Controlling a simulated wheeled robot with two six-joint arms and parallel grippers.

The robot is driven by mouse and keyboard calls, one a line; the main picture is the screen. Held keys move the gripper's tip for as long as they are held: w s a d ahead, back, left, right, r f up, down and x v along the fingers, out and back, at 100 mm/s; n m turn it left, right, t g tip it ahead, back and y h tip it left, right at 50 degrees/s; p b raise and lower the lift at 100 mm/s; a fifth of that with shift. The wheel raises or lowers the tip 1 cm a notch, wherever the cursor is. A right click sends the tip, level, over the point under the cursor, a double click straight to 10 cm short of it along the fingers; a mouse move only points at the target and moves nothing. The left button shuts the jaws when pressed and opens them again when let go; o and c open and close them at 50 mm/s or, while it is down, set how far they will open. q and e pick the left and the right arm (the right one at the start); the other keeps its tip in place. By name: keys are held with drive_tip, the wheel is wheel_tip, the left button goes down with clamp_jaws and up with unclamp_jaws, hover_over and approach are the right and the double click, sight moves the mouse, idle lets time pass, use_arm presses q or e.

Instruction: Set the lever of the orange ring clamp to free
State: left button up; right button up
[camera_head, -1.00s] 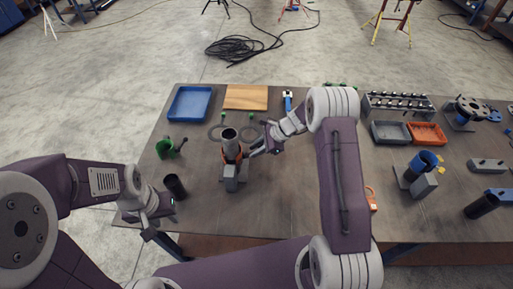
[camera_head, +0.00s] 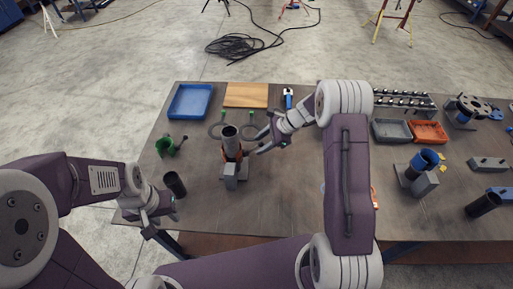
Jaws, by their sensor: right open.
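The orange ring clamp (camera_head: 229,155) sits around a dark upright pipe (camera_head: 230,142) in a grey stand (camera_head: 231,178). A short lever (camera_head: 248,153) appears to stick out from the clamp's right side; its exact setting is too small to tell. My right gripper (camera_head: 262,147) is open just right of the clamp, close to the lever end, with a small gap apparent. My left gripper (camera_head: 165,212) is low at the table's left front, near a short black pipe (camera_head: 175,184); whether its jaws are open is not clear.
A green clamp (camera_head: 167,147) lies left. A blue tray (camera_head: 190,102) and wooden board (camera_head: 246,95) are at the back. A blue ring clamp (camera_head: 424,160) on another stand is right, beyond my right arm. Grey (camera_head: 392,131) and orange (camera_head: 430,132) trays stand behind it.

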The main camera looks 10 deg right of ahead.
drive_tip(key=v, duration=0.5)
drive_tip(key=shift+s+d+r+b, duration=0.15)
drive_tip(key=shift+r+b, duration=0.05)
drive_tip(key=shift+b, duration=0.1)
drive_tip(key=a+r+n, duration=0.1)
drive_tip(key=a+r, duration=0.3)
drive_tip(key=s+a+n+g+h+b, duration=0.1)
drive_tip(key=s+a+n+h+b, duration=0.3)
drive_tip(key=s, duration=0.6)
drive_tip(key=s+d+f+n+h+p, duration=0.1)
drive_tip(key=s+d+f+n, duration=0.1)
drive_tip(key=s+d+n, duration=0.2)
drive_tip(key=s+d+f+n+h+p, duration=0.1)
drive_tip(key=s+d+f+n, duration=0.2)
drive_tip(key=s+n, duration=0.5)
drive_tip(key=shift+s+d+f+n+g, duration=0.2)
drive_tip(key=shift+d+f+n+g, duration=0.15)
drive_tip(key=shift+n, duration=0.25)
